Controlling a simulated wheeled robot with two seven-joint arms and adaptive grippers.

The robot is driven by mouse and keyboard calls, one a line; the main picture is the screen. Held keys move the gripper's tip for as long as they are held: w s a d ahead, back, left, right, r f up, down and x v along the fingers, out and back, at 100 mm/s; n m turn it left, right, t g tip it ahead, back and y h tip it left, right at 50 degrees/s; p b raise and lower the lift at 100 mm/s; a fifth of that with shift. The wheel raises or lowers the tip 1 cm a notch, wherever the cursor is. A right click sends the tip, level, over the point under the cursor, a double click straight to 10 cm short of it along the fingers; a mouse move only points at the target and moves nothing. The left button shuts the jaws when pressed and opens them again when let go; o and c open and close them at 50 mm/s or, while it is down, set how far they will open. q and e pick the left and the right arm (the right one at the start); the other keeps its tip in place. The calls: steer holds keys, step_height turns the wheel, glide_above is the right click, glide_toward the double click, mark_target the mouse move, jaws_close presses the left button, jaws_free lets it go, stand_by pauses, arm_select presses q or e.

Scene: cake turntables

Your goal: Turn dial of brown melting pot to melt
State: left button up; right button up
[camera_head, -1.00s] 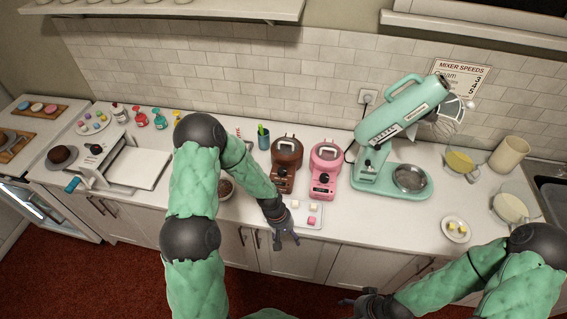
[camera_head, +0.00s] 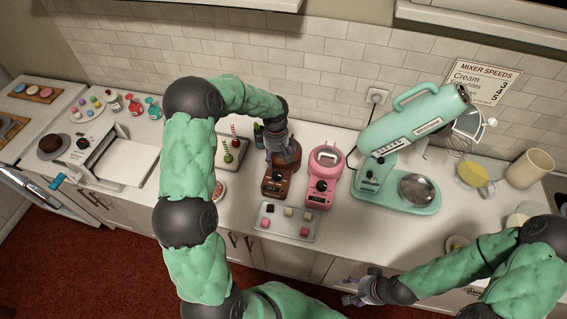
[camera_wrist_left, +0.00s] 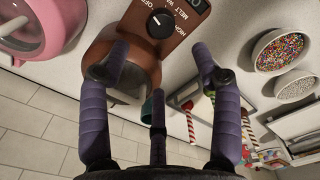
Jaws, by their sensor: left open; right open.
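The brown melting pot (camera_head: 275,184) stands on the counter beside the pink melting pot (camera_head: 322,188). My left gripper (camera_head: 276,150) is open above the brown pot's lid and partly hides it. In the left wrist view, the brown pot's front panel (camera_wrist_left: 182,20) shows the words OFF, MELT and HIGH around a black dial (camera_wrist_left: 160,23) with a small white mark. My spread purple fingers (camera_wrist_left: 160,65) stand around the lid area, apart from the dial, and hold nothing. My right gripper (camera_head: 360,290) is open and empty, low in front of the counter.
A tray of small cubes (camera_head: 286,222) lies in front of the pots. A tray with red and green treats (camera_head: 229,153) is left of the brown pot. The mint mixer (camera_head: 400,185) stands to the right. Sprinkle bowls (camera_wrist_left: 280,50) show in the wrist view.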

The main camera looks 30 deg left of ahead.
mark_target(277, 174)
arm_select(q)
step_height(277, 174, down, 10)
steer(key=shift+s+f+p, duration=0.15)
steer(key=shift+f+p, duration=0.1)
steer(key=shift+p, duration=0.3)
steer(key=c, duration=1.2)
